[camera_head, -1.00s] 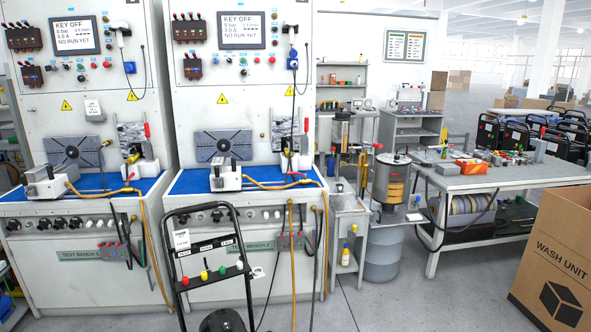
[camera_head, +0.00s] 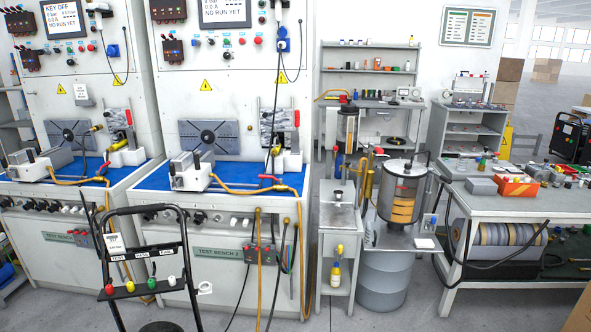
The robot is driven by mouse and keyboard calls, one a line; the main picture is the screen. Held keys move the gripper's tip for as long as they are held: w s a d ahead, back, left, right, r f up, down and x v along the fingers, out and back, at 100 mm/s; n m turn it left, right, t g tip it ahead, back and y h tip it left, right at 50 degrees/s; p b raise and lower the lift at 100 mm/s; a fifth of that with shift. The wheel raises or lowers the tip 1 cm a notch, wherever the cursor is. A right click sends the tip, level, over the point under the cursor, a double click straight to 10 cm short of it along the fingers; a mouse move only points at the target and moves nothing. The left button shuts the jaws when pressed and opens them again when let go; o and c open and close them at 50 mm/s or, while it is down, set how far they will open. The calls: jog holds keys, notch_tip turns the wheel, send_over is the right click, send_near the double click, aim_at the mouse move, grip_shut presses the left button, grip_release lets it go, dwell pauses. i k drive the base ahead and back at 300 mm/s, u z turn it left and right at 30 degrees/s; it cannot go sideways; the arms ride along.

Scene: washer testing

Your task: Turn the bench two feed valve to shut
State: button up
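Test bench two (camera_head: 172,250) stands left of centre, with its name plate (camera_head: 222,253) on the front. On its blue top, an orange hose (camera_head: 238,189) runs from a grey block fixture (camera_head: 190,172) to brass pipework at the right front corner. A red lever handle (camera_head: 268,178) lies about level beside that pipework. I cannot tell from labels which lever is the feed valve. My gripper is not in view.
A black trolley (camera_head: 146,211) with coloured knobs stands before the benches, left of bench two. A small side table (camera_head: 340,220) and a metal tank on a drum (camera_head: 385,280) stand close to bench two's right. A cluttered worktable (camera_head: 520,210) is further right.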

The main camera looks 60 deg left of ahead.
aim_at(261, 176)
jog(key=i, duration=0.75)
jog(key=u, duration=2.4)
jog(key=i, duration=1.25)
jog(key=u, duration=0.45)
